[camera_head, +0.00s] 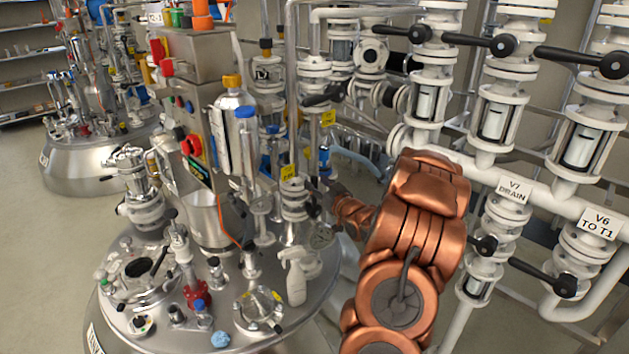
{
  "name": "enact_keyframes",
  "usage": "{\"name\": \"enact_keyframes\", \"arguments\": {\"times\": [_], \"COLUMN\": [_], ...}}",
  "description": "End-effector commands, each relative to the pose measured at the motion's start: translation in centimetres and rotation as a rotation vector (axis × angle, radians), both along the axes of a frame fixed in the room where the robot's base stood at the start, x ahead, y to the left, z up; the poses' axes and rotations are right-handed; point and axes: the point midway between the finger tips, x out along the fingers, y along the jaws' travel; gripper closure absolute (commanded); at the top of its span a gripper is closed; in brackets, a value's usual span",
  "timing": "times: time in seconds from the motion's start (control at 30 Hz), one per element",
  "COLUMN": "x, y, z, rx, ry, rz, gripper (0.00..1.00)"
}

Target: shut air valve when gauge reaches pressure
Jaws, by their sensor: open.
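My copper arm reaches in from the bottom right over the right side of the near reactor lid (225,322). My gripper (318,197) is small and dark at the end of the wrist, close to the pipe fittings (294,199) at the lid's right edge. It is open, and I see nothing held in it. I cannot tell which fitting is the air valve. My arm and gripper hide part of this area.
A white spray bottle (295,276) stands on the lid, left of my arm. White valve pipework with black levers (502,45) and labels "V7 DRAIN" (514,190) and "V6 TO T1" (597,223) fills the right. Another reactor (90,165) stands at the back left. The left floor is clear.

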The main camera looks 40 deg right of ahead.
Motion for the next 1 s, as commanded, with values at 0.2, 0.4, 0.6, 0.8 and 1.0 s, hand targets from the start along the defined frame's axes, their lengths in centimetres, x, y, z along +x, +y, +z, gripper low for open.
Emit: {"name": "enact_keyframes", "arguments": {"times": [0.2,0.4,0.6,0.8,1.0], "x": [1.7,1.9,1.9,1.9,1.9], "y": [-0.2,-0.4,-0.4,-0.4,-0.4], "z": [-0.1,-0.1,-0.1,-0.1,-0.1], "rx": [0.001,0.002,0.002,0.002,0.002], "ry": [0.002,0.003,0.003,0.003,0.003], "rz": [0.002,0.0,0.0,0.0,0.0], "gripper": [0.52,0.52,0.57,0.78,0.98]}}
